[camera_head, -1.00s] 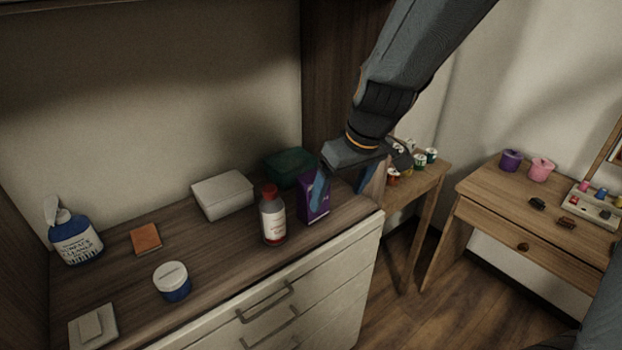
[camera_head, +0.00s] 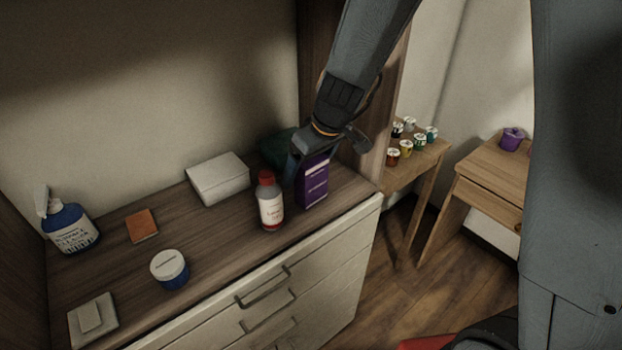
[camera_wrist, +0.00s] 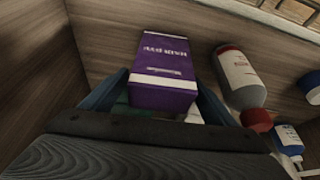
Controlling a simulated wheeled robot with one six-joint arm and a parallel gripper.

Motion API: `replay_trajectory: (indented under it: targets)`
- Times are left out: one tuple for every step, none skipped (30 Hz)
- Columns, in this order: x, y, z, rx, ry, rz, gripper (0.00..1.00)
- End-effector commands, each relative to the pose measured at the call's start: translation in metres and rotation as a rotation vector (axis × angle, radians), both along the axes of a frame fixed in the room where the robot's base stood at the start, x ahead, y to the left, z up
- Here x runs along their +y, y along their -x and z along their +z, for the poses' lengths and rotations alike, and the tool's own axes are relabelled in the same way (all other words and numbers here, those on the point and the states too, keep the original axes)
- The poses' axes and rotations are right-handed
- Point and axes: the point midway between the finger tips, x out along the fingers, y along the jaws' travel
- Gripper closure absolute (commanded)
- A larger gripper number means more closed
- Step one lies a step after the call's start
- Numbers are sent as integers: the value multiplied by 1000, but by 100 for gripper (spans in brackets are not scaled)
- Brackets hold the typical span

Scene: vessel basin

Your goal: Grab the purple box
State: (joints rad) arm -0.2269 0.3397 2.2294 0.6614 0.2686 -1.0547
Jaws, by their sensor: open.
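The purple box (camera_head: 313,184) stands upright on the dresser top near its right end. In the wrist view the purple box (camera_wrist: 164,68) sits ahead, between two blue fingers. My gripper (camera_head: 303,165) is at the box's upper part in the head view. My gripper also shows in the wrist view (camera_wrist: 160,98), open, with one finger on each side of the box's near end. I cannot tell whether either finger touches it. The far side of the box and part of the fingers are hidden.
A white bottle with a red cap (camera_head: 270,202) stands just left of the box. A dark green container (camera_head: 278,148) is behind it, partly hidden by my gripper. A white box (camera_head: 218,178) is further left. The dresser's front edge is close on the right.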

Motion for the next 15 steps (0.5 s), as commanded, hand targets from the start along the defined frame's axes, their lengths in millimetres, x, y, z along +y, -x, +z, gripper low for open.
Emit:
replay_trajectory:
  targets:
    - [1,0,-3,2,0,-1,20]
    - [1,-1,-4,2,0,-1,20]
    - [2,-1,-4,1,0,0,20]
    - [2,-1,-4,1,-1,0,20]
    - [2,-1,-4,0,0,1,20]
    - [2,-1,-4,0,0,1,20]
    - [2,-1,-4,0,0,1,20]
    - [2,-1,-4,0,0,1,20]
    - [2,-1,-4,0,0,0,21]
    - [1,-1,-4,0,0,0,26]
    - [1,-1,-4,0,0,0,31]
    - [1,-1,-4,0,0,0,38]
    - [1,-1,-4,0,0,0,43]
    - [1,-1,-4,0,0,0,48]
    - [1,-1,-4,0,0,0,55]
